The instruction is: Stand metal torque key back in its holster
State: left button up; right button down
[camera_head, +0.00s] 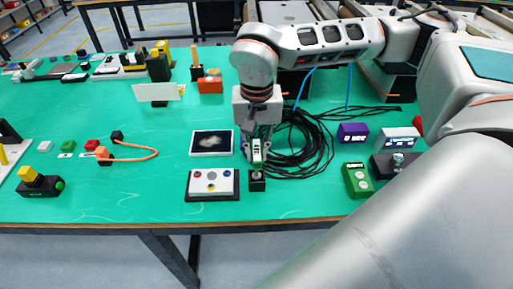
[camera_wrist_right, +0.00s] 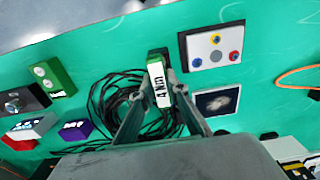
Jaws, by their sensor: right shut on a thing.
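The torque key shows a white "4 Nm" label on a green handle (camera_head: 256,151), with a short metal shaft below it. My right gripper (camera_head: 257,160) points down and is shut on the handle. The key looks about upright, directly over the small black holster (camera_head: 257,185) near the table's front edge. I cannot tell whether its shaft tip is inside the holster or just above it. In the right wrist view the key (camera_wrist_right: 158,83) sits between the fingertips, and the holster (camera_wrist_right: 157,52) is partly hidden behind it. My left gripper is not in view.
A white panel with coloured buttons (camera_head: 212,183) stands close left of the holster, with a dark picture tile (camera_head: 211,142) behind it. Coiled black cable (camera_head: 310,143) lies close on the right. A green box (camera_head: 357,180) stands farther right.

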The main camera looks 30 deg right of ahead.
jog(key=shift+f+b, duration=0.3)
jog(key=shift+f, duration=0.3)
jog(key=c, duration=1.9)
grip_release()
notch_tip(320, 180, up, 12)
